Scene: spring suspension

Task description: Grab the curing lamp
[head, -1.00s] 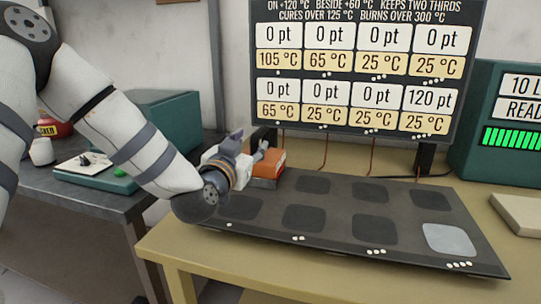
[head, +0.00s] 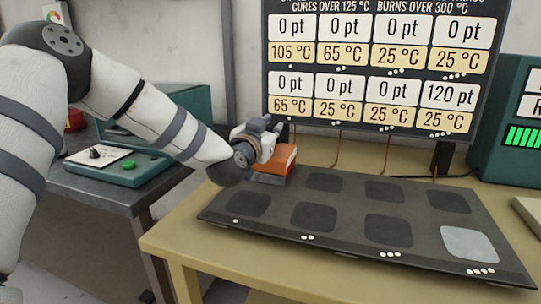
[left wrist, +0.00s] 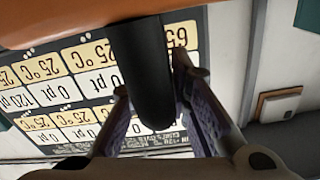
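The curing lamp, an orange box-like body (head: 284,159), sits at the back left of the tan bench, behind the dark plate. In the left wrist view its orange body (left wrist: 60,18) fills the top edge and a black handle (left wrist: 145,75) sticks down from it. My left gripper (head: 264,138) is at the lamp. In the left wrist view its two fingers (left wrist: 148,85) stand on either side of the handle, very close to it. I cannot tell whether they press on it. My right gripper is not in view.
The dark plate (head: 345,215) with rounded pads, one of them pale (head: 469,243), covers much of the tan bench (head: 165,240). A temperature board (head: 378,70) stands behind. A teal device with a green button (head: 128,165) is on the left table.

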